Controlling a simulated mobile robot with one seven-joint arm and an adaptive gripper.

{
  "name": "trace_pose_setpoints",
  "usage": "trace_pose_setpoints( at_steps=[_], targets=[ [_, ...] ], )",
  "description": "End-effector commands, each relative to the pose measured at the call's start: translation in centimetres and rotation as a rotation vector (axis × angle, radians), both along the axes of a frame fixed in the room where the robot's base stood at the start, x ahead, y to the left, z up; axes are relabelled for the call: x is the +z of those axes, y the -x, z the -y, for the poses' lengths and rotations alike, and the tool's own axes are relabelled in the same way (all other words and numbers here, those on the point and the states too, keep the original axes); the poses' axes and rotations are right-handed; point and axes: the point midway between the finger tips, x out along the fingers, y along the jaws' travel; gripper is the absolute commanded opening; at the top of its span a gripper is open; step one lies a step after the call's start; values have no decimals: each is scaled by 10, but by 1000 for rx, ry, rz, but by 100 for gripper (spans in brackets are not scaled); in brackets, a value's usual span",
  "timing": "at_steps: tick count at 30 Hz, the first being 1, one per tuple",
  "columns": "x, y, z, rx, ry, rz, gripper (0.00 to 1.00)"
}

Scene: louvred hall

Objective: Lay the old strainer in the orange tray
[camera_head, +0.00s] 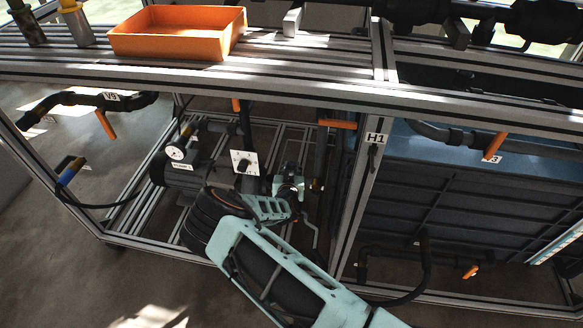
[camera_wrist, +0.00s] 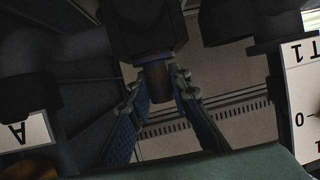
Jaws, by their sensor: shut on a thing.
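The orange tray (camera_head: 178,47) is an open, shallow box on the slatted top of the metal frame, at upper left in the head view; its visible inside looks empty. My gripper (camera_head: 290,187) is low inside the frame, below the top and right of the pump. In the wrist view my gripper (camera_wrist: 160,90) has its two fingers closed on the short, dark brownish end of a black fitting, which I take to be the old strainer (camera_wrist: 158,78). The fitting's upper part runs into shadow among black pipework. Whether it is still joined there I cannot tell.
The frame's front rail (camera_head: 200,80) lies between my gripper and the tray. A pump with a gauge (camera_head: 176,153) stands left of my gripper. An orange valve handle (camera_head: 338,124) and the H1 post (camera_head: 365,170) are close on the right. Two cylinders (camera_head: 76,22) stand left of the tray.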

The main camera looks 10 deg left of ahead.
Motion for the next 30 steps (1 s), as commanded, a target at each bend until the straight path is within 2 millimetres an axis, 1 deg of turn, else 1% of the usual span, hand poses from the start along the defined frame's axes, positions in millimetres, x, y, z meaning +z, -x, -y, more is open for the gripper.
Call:
trace_pose_setpoints(
  at_steps=[3,7,11,30],
  targets=[
    [7,0,0,1,-1,1,0],
    [5,0,0,0,0,1,0],
    [13,0,0,1,-1,1,0],
    [91,0,0,1,-1,1,0]
  ],
)
